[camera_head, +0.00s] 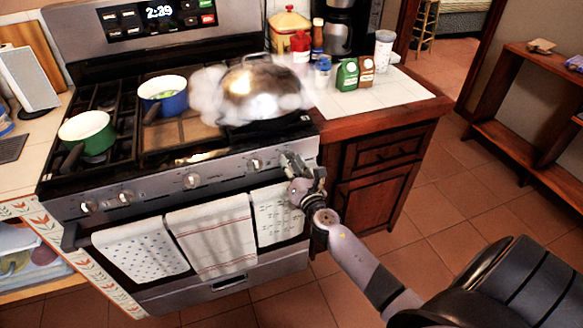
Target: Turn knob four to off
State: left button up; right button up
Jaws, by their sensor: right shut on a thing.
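The stove's front panel carries a row of knobs. Two knobs (88,207) (125,198) sit on the left, a middle knob (191,181) is larger, and another knob (254,163) sits right of it. No knob shows a readable number. My right gripper (291,165) is at the right end of the panel, shut on what looks like the rightmost knob, which its fingers hide. The knob's setting cannot be seen. My left gripper is not in view.
A shiny domed pan (258,92) with white steam or smoke stands on the right burners. A blue pot (164,96) and a green pot (87,133) stand left. Towels (211,238) hang on the oven handle below the knobs. Tiled floor right is clear.

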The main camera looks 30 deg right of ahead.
jog(key=m+b, duration=0.1)
jog(key=m, duration=0.2)
jog(key=shift+d+f+m, duration=0.1)
jog(key=shift+m, duration=0.3)
jog(key=m, duration=0.2)
jog(key=shift+m, duration=0.4)
jog(key=m, duration=0.5)
jog(key=shift+s+d+b, duration=0.1)
jog(key=shift+d+b, duration=0.1)
jog(key=shift+b, duration=0.15)
jog(key=shift+m, duration=0.4)
jog(key=o, duration=1.1)
jog(key=shift+o, duration=0.2)
